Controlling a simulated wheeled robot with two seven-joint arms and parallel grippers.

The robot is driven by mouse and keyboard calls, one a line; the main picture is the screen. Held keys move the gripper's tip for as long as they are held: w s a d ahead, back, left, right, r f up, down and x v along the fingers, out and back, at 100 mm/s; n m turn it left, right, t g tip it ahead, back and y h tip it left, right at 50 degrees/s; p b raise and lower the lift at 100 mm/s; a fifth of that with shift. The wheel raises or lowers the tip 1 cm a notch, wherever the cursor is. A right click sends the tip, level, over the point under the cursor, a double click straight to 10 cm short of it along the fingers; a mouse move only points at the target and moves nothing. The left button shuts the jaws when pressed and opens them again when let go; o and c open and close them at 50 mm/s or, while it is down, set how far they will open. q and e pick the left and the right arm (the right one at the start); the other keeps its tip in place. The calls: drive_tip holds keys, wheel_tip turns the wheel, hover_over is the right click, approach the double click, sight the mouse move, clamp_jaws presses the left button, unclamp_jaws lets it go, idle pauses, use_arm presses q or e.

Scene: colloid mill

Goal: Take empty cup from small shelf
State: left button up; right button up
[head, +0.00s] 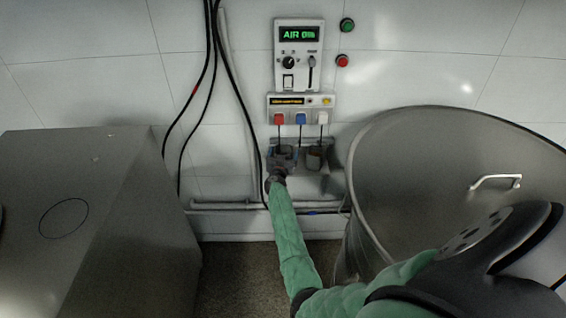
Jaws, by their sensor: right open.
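The small shelf (328,142) is on the tiled wall, below a panel with red, blue and white parts. A small dark cup (315,156) stands on its right part. Another cup-like shape (284,152) is at the left part, partly hidden by my right gripper. My right gripper (279,168), at the end of the green-sleeved arm, is open at the front of this left shape. I cannot tell whether its fingers are around the shape or only in front of it. Whether either cup is empty is too small to see. My left gripper is not in view.
A large steel vat (440,150) with a handle stands close on the right. A grey metal cabinet (95,200) stands on the left. Black cables (212,60) hang beside the control panel (299,55). A pipe (230,205) runs low along the wall. Floor shows between cabinet and vat.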

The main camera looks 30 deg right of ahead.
drive_tip(key=shift+w+d, duration=0.1)
drive_tip(key=c, duration=1.1)
drive_tip(key=shift+r, duration=0.1)
